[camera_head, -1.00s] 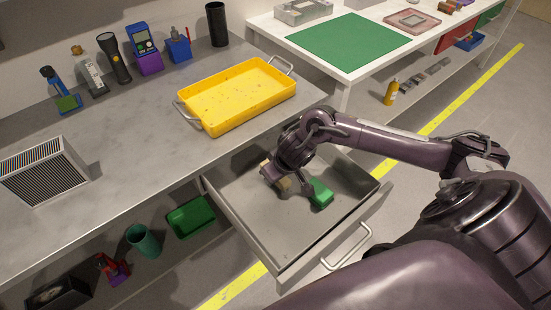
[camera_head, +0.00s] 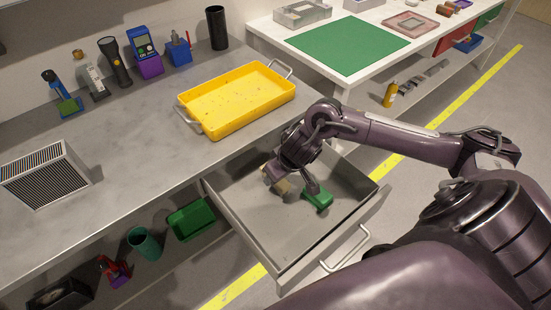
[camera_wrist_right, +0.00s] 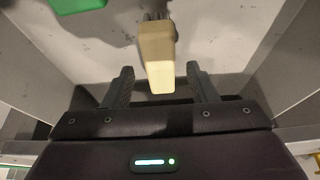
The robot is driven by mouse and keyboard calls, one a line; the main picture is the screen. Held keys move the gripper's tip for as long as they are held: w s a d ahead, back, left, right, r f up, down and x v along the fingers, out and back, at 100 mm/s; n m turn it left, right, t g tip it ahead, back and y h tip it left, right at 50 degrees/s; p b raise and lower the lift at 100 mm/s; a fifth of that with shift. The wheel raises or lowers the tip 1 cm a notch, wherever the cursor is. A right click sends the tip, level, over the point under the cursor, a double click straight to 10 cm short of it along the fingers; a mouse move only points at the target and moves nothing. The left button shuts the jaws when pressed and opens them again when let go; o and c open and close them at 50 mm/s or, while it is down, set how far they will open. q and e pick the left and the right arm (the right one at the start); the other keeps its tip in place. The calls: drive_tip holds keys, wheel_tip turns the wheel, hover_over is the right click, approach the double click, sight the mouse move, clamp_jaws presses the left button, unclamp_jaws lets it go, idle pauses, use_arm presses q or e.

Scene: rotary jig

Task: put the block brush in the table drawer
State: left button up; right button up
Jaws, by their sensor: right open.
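The block brush (camera_wrist_right: 156,45), a pale wooden block with dark bristles at its far end, lies between the fingers of my right gripper (camera_wrist_right: 162,80) in the right wrist view. The fingers are apart, with a visible gap on each side of the block. In the head view the pale block (camera_head: 283,187) shows low inside the open table drawer (camera_head: 262,222), partly hidden by my right wrist. My right gripper (camera_head: 280,176) is down in the drawer there. My left gripper is not in view.
A green piece (camera_head: 317,201) is in the drawer beside the brush. A yellow tray (camera_head: 240,100) stands on the grey table above the drawer. The drawer's front floor is clear. Its walls rise close around my right gripper.

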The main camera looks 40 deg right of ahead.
drive_tip(key=p+v, duration=0.1)
drive_tip(key=v, duration=0.7)
drive_tip(key=shift+p, duration=0.3)
drive_tip(key=shift+a, duration=0.1)
